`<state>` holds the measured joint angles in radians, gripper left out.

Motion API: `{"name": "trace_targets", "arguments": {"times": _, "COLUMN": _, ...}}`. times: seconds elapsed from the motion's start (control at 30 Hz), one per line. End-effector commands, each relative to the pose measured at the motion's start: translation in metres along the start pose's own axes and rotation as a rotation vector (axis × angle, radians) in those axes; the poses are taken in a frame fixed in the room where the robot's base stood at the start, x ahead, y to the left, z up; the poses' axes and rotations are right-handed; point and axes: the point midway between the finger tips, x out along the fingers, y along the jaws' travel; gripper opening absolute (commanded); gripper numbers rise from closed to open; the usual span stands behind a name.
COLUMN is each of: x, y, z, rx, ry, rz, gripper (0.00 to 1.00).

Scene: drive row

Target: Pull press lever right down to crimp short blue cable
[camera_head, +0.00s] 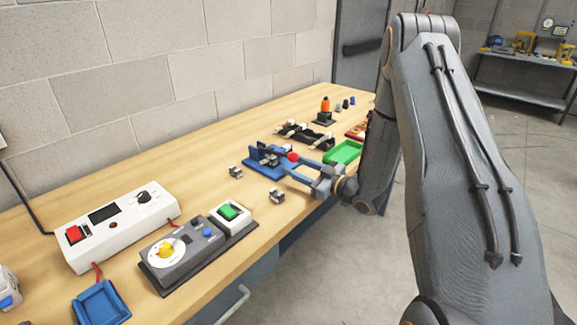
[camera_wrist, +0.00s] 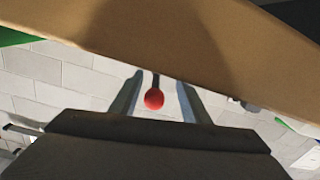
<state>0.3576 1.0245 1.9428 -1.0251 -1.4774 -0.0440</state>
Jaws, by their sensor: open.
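The blue press (camera_head: 262,163) stands on the wooden bench, with dark parts on top. Its lever ends in a red ball knob (camera_head: 293,157), which also shows in the wrist view (camera_wrist: 154,99) on a dark rod. My gripper (camera_head: 297,167) is open at the press, its fingers reaching from the right toward the knob. In the wrist view the knob appears between the two fingers (camera_wrist: 158,82), with gaps on both sides; I cannot tell contact. The short blue cable cannot be made out.
Small metal blocks (camera_head: 236,172) (camera_head: 276,196) sit near the press. A grey control box (camera_head: 185,255) and white box (camera_head: 115,225) stand nearer. Bare bench lies along the wall.

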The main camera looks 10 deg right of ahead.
Motion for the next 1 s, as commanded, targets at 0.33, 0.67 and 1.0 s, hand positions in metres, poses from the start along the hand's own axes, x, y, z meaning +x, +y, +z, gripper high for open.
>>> {"name": "trace_targets", "arguments": {"times": 0.33, "x": -0.036, "y": 0.000, "z": 0.000, "rx": 0.000, "ry": 0.000, "rz": 0.000, "gripper": 0.42}}
{"name": "trace_targets", "arguments": {"times": 0.67, "x": -0.037, "y": 0.000, "z": 0.000, "rx": -0.001, "ry": -0.005, "rz": 0.001, "gripper": 0.29}}
{"name": "trace_targets", "arguments": {"times": 1.0, "x": -0.024, "y": 0.016, "z": -0.003, "rx": -0.013, "ry": -0.370, "rz": 0.132, "gripper": 0.00}}
